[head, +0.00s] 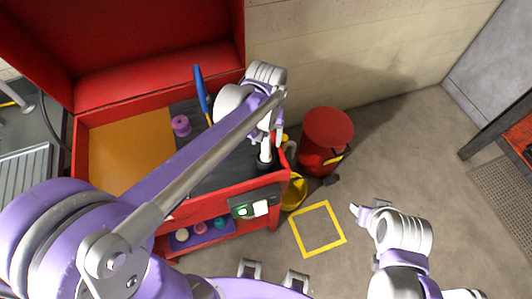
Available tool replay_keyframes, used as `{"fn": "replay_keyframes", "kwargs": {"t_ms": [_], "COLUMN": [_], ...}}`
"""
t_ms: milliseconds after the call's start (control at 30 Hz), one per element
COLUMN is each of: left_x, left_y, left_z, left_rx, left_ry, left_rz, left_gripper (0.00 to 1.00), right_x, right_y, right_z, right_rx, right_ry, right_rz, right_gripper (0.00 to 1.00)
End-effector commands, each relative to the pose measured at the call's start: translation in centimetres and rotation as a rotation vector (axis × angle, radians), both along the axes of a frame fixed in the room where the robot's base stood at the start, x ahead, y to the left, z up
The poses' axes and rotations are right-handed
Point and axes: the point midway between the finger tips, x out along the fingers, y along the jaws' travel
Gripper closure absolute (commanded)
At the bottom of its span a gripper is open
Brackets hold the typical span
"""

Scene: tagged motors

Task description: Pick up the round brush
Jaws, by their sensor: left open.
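A small upright item with a white top and a dark, rounded base (265,163) stands near the right end of the red workbench; it may be the round brush, but I cannot tell for sure. My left gripper (272,138) reaches down over it from above, open, with its fingers close to the white top. Whether they touch it is unclear. A long blue-handled tool (201,90) leans at the back of the bench. My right gripper (363,209) hangs over the floor at the right, away from the bench; its finger gap is too small to judge.
The red workbench (222,191) has an orange mat (125,150) and a purple spool (181,125) on top. A red drum (327,130) and yellow bucket (292,192) stand right of it. A yellow square (318,228) marks otherwise clear floor. My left arm covers much of the bench.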

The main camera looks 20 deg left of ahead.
Motion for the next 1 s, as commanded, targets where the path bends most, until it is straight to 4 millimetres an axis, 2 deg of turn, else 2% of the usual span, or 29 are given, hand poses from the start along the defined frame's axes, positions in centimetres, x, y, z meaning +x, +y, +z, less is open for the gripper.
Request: {"fn": "replay_keyframes", "kwargs": {"t_ms": [100, 200, 467, 833, 867, 1000], "left_x": [0.1, 0.1, 0.1, 0.1, 0.1, 0.1], "left_y": [0.1, 0.1, 0.1, 0.1, 0.1, 0.1], "left_z": [-1.8, -2.7, -2.8, -2.8, -2.8, -2.8], "left_rx": [0.0, 0.0, 0.0, 0.0, 0.0, 0.0], "left_ry": [0.0, 0.0, 0.0, 0.0, 0.0, 0.0], "left_rz": [0.0, 0.0, 0.0, 0.0, 0.0, 0.0], "left_gripper": [0.31, 0.31, 0.31, 0.97, 1.0, 1.0], "right_x": [0.0, 0.0, 0.0, 0.0, 0.0, 0.0], "right_y": [0.0, 0.0, 0.0, 0.0, 0.0, 0.0], "right_z": [-0.1, -0.1, -0.1, -0.1, -0.1, -0.1], "right_rx": [0.0, 0.0, 0.0, 0.0, 0.0, 0.0], "right_ry": [0.001, 0.001, 0.001, 0.001, 0.001, 0.001], "right_rz": [0.0, 0.0, 0.0, 0.0, 0.0, 0.0], "right_gripper": [0.46, 0.46, 0.46, 0.46, 0.46, 0.46]}}
